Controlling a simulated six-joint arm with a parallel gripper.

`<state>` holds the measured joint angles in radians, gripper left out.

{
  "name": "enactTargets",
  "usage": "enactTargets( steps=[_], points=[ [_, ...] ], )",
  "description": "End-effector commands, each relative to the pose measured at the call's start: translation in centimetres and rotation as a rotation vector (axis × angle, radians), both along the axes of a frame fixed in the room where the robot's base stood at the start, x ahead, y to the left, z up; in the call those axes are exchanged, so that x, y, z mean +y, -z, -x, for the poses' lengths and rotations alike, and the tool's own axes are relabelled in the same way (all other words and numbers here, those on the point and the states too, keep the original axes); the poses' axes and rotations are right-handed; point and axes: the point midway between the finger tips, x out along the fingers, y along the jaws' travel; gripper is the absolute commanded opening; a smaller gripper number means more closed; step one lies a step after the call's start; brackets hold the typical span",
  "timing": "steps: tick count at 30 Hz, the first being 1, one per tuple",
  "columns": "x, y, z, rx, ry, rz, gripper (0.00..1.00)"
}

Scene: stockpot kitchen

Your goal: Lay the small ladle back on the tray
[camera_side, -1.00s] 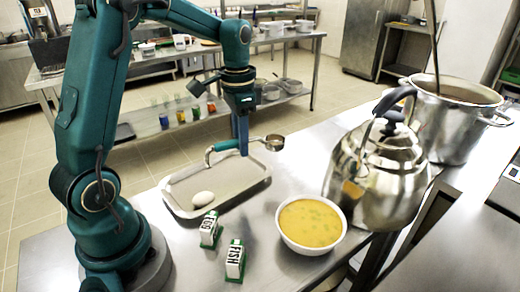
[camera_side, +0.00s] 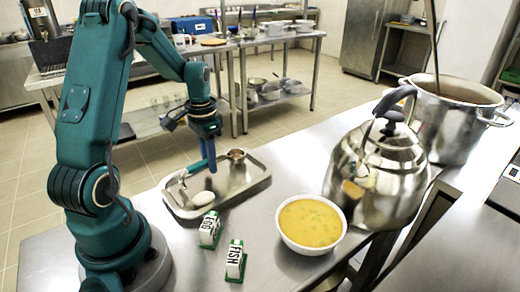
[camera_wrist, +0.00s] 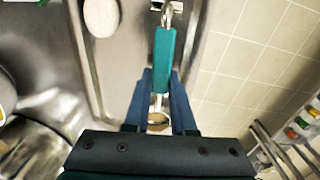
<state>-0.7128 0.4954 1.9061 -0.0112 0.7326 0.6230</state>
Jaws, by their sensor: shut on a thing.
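The small ladle has a teal handle (camera_wrist: 164,58) and a small metal cup (camera_side: 236,155). My gripper (camera_side: 210,166) is shut on the handle. In the side view the ladle is over the far side of the metal tray (camera_side: 256,186), with its cup to the right and its hooked end (camera_side: 182,179) to the left. In the wrist view the handle lies between my blue fingers (camera_wrist: 160,85), and the cup is partly hidden behind them. I cannot tell whether the ladle touches the tray.
The EGG block (camera_side: 209,230), the FISH block (camera_side: 235,260) and a soup bowl (camera_side: 310,224) stand in front. A kettle (camera_side: 378,175) and stockpot (camera_side: 455,118) stand right. The tray's right part is bare.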

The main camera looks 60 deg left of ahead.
Motion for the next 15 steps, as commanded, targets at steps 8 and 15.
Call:
enactTargets(
  steps=[8,15],
  points=[
    [-0.01,0.65,-0.02,-0.001,0.0,-0.001,0.0],
    [0.0,0.95,-0.02,-0.001,0.0,-0.001,0.36]
  ],
)
